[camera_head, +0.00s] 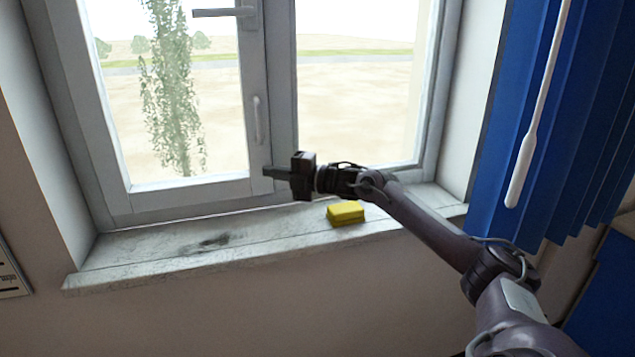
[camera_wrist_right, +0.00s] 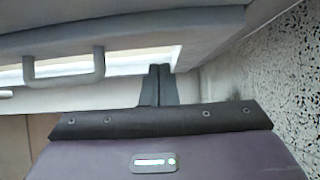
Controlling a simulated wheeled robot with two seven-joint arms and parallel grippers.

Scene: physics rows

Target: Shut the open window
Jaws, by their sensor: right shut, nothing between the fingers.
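The window's left sash (camera_head: 190,188) has a light grey frame, with a vertical pull handle (camera_head: 258,120) on its right stile and a dark lever handle (camera_head: 224,12) higher up. It sits close to the fixed frame; I cannot tell whether a small gap is left. My right gripper (camera_head: 268,172) is shut and empty, its fingertips at the sash's lower right corner, below the pull handle. Contact is unclear. In the right wrist view the shut fingers (camera_wrist_right: 158,85) point toward the sash, and the pull handle (camera_wrist_right: 63,68) is left of them. My left gripper is out of view.
A yellow block (camera_head: 346,213) lies on the worn windowsill (camera_head: 150,252), just below my right forearm. A blue blind (camera_head: 545,120) with a white wand (camera_head: 525,155) hangs at the right. The sill's left part is clear apart from a dark stain.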

